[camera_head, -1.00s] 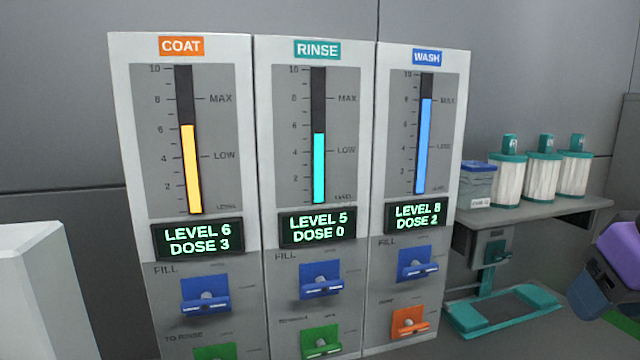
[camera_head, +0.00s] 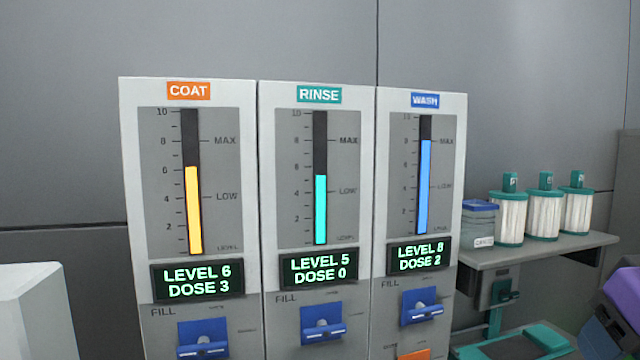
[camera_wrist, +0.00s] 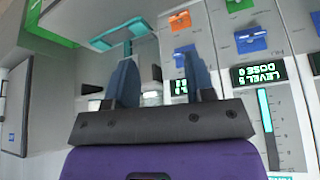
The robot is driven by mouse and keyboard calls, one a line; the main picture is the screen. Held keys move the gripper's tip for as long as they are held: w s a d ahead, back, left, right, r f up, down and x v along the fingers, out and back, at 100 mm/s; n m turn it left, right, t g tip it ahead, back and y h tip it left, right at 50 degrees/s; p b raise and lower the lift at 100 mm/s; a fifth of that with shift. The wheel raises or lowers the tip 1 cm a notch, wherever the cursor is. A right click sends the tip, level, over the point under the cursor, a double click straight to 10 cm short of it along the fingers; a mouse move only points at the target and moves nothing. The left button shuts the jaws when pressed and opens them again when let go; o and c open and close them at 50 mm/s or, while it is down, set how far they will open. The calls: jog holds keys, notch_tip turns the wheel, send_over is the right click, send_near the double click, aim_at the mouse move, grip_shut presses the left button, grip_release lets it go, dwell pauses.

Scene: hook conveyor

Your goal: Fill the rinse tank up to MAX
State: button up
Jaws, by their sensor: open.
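The rinse panel (camera_head: 270,180) is the middle of three. Its cyan bar (camera_head: 320,210) stands at about 5, between LOW and MAX, and MAX is at 8. Its display (camera_head: 318,268) reads LEVEL 5, DOSE 0. Its blue FILL lever (camera_head: 322,325) is below the display; this lever also shows in the upside-down wrist view (camera_wrist: 250,40). My gripper (camera_wrist: 160,75) is open and empty, its two fingers apart. In the head view, part of my purple wrist shows at the lower right edge, right of the panels and clear of the rinse lever.
The coat panel (camera_head: 135,180) at left reads LEVEL 6, DOSE 3. The wash panel (camera_head: 450,180) at right reads LEVEL 8, DOSE 2. Each has a blue FILL lever. A grey shelf (camera_head: 540,248) with white-and-teal canisters and a blue-lidded box stands right of the panels.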

jog(key=w+a+f, duration=0.2)
jog(key=w+f, duration=0.2)
jog(key=w, duration=0.4)
jog(key=m+t+y, duration=0.9)
jog(key=m+y, duration=0.1)
jog(key=y, duration=0.1)
send_near(328, 334)
jog(key=x, duration=1.1)
